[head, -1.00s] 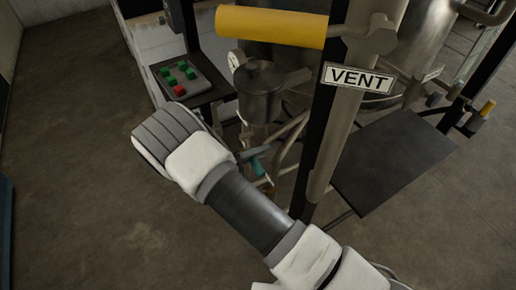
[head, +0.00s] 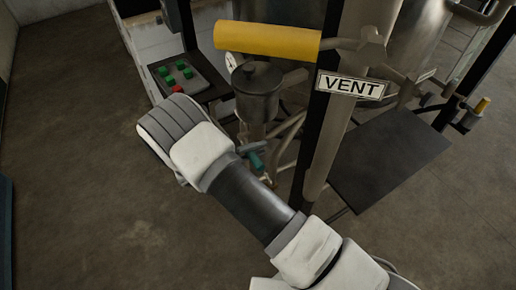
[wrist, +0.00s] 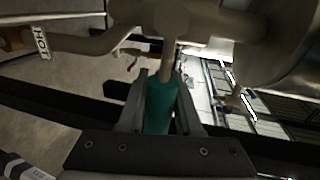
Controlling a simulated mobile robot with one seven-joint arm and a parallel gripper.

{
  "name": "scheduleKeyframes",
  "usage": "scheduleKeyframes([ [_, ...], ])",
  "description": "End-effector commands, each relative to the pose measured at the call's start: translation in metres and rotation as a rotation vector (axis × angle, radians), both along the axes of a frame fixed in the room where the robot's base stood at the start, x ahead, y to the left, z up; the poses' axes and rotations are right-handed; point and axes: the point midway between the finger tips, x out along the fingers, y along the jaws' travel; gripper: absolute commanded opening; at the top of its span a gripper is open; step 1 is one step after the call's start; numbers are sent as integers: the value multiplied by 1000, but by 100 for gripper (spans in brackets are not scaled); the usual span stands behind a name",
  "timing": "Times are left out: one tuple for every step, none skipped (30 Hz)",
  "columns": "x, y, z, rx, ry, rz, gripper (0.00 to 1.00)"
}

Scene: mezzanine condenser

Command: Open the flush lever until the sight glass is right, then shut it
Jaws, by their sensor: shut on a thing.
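A teal-handled lever (wrist: 160,104) stands between the two fingers of my gripper (wrist: 160,100) in the wrist view. The fingers are shut on the teal grip, one on each side, and its bare metal stem runs up toward a pipe. In the head view the teal grip (head: 257,160) shows just beyond my wrist, below a metal pot-shaped vessel (head: 257,92), and my arm hides most of the gripper. I cannot make out the sight glass or its level in either view.
A yellow handle (head: 267,38) and a VENT sign (head: 352,86) stand by a post close to the arm. A button box (head: 180,76) is at the upper left, a dark flat plate (head: 388,160) at right. A pipe tagged HOT (wrist: 41,42) crosses the wrist view.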

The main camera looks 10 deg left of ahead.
Motion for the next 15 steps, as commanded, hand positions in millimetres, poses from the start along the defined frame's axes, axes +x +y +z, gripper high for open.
scheduleKeyframes([
  [0,0,1,-2,-2,0,0],
  [0,0,1,-2,-2,0,37],
  [0,0,2,-2,-2,0,44],
  [0,0,1,-2,-2,0,49],
  [0,0,1,-1,-2,0,55],
  [0,0,1,-1,-2,0,62],
  [0,0,1,-1,-2,0,63],
  [0,0,1,-1,-2,0,63],
  [0,0,1,-1,-2,0,63],
  [0,0,1,-1,-2,0,63],
  [0,0,1,-1,-2,0,63],
  [0,0,1,-1,-2,0,63],
  [0,0,1,-1,-2,0,63],
  [0,0,1,-1,-2,1,63],
  [0,1,1,1,-2,1,63],
])
